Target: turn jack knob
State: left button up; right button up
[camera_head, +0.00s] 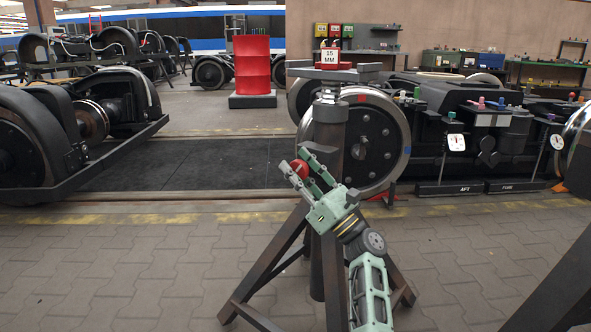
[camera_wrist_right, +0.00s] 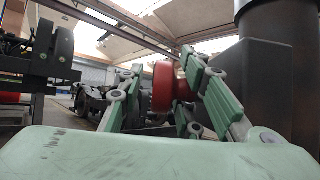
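The jack (camera_head: 331,125) is a dark column on splayed legs, with a red round knob (camera_head: 299,169) on its left side. My right gripper (camera_head: 301,167) is at the knob, with one finger above it and one below it in the head view. In the right wrist view the red knob (camera_wrist_right: 170,85) lies between the two spread fingers (camera_wrist_right: 168,80). The right-hand finger overlaps its edge, and a small gap shows on the left-hand side. Whether either finger touches the knob is unclear. My left gripper is not in view.
A "15 MM" sign (camera_head: 331,57) stands at the jack's top. A bogie wheel (camera_head: 375,142) is close behind the jack. Another bogie (camera_head: 75,140) stands at left, and a red drum (camera_head: 252,66) at the back. The paved floor (camera_head: 130,260) front left is clear.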

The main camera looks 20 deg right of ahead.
jog(key=v, duration=1.2)
jog(key=shift+w+a, duration=0.1)
jog(key=shift+w, duration=0.05)
